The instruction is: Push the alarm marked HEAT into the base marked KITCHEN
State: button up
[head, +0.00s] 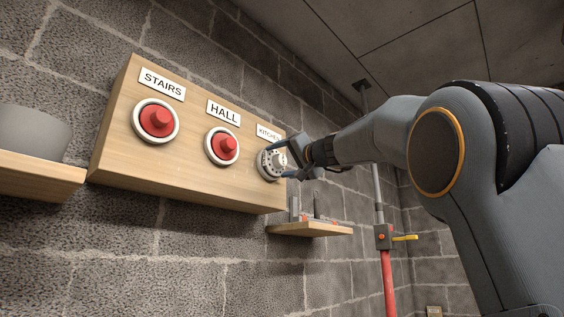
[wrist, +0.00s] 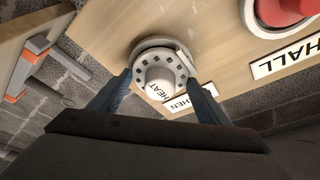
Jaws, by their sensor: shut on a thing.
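The round white alarm marked HEAT (wrist: 160,76) has a ring of dark slots and a raised middle. My gripper (wrist: 157,74) is shut on it, one blue finger on each side. In the head view the alarm (head: 269,164) faces the wooden board under the KITCHEN label (head: 268,132), with my gripper (head: 284,159) at its right. The KITCHEN label (wrist: 191,104) is partly covered by a finger in the wrist view. A pale rim of the KITCHEN base (wrist: 150,43) shows behind the alarm; the rest is hidden. I cannot tell whether the alarm is seated or just in front.
The wooden board (head: 190,186) also carries red-centred round units at STAIRS (head: 156,121) and HALL (head: 222,146). A small shelf (head: 312,230) sits below right, and another shelf (head: 40,178) with a grey bowl (head: 35,133) is at left. A red pipe (head: 389,285) stands at right.

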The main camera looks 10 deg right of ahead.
dwell(0.3)
jog(key=o, duration=1.2)
jog(key=shift+o, duration=0.9)
jog(key=s+d+b, duration=0.4)
jog(key=s+d, duration=0.1)
jog(key=s, duration=0.2)
jog(key=shift+d+b, duration=0.15)
jog(key=shift+b, duration=0.2)
jog(key=shift+s, duration=0.1)
